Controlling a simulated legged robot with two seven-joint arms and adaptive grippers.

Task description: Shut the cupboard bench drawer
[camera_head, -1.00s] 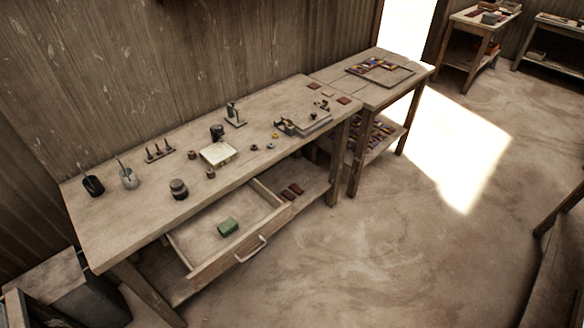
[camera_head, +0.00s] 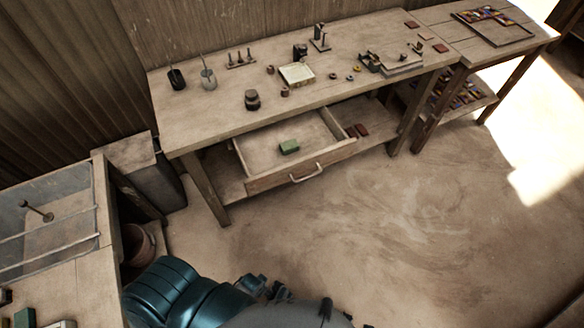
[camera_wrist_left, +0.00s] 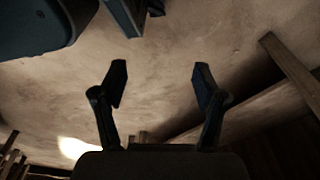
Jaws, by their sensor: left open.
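The cupboard bench (camera_head: 220,118) stands against the wood wall in the head view. Its drawer (camera_head: 274,179) is pulled out under the bench top, with a curved handle (camera_head: 307,174) on its front. A green block (camera_head: 289,147) lies inside the drawer. In the left wrist view my left gripper (camera_wrist_left: 160,82) is open and empty, its two fingers apart over bare floor. The drawer is not recognisable in that view. In the head view, my teal arm shows at the bottom, well in front of the drawer and apart from it. My right gripper is not in view.
A second table (camera_head: 462,40) with a tile frame adjoins the bench on the right. A glass-sided box (camera_head: 50,219) and a grey bin (camera_head: 160,183) stand at the left. Small tools and jars sit on the bench. The floor (camera_head: 390,225) before the drawer is clear.

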